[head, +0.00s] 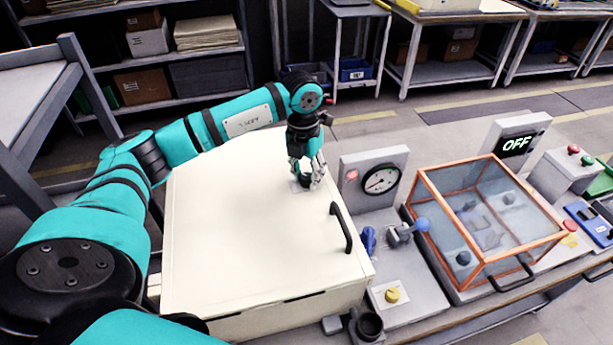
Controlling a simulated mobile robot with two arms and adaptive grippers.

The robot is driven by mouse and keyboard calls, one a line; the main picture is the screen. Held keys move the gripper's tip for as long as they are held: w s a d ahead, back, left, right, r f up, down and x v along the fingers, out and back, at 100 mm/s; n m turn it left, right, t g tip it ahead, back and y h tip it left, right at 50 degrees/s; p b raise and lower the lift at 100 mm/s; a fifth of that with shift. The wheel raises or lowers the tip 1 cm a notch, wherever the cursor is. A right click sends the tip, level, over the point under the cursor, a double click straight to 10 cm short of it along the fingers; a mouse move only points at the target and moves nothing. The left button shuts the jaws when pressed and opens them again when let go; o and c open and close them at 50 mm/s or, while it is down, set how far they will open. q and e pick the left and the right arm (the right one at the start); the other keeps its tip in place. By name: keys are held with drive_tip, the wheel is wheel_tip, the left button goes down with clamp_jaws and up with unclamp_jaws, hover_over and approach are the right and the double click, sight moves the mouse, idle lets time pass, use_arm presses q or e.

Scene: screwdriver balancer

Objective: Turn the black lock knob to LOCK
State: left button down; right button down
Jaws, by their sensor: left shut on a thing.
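The black lock knob (304,186) sits on a small pale plate on top of the large cream box, near its far right corner. My left gripper (307,181) points down over the knob with its fingers shut around it. The fingers cover much of the knob, so its pointing direction is hidden. I cannot read any LOCK marking on the plate. My right gripper does not show.
The cream box (240,230) has a black handle (341,228) on its right side. To the right stand a gauge (381,179), a blue-knobbed lever (421,224), a yellow button (392,295), an orange-framed clear case (490,215) and an OFF display (517,143).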

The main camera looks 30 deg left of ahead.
sight(304, 176)
use_arm(q)
drive_tip(key=shift+n, duration=0.8)
drive_tip(key=c, duration=0.9)
unclamp_jaws()
drive_tip(key=shift+c, duration=0.2)
wheel_tip(304, 176, up, 12)
drive_tip(key=shift+a, duration=0.3)
drive_tip(key=shift+s, duration=0.15)
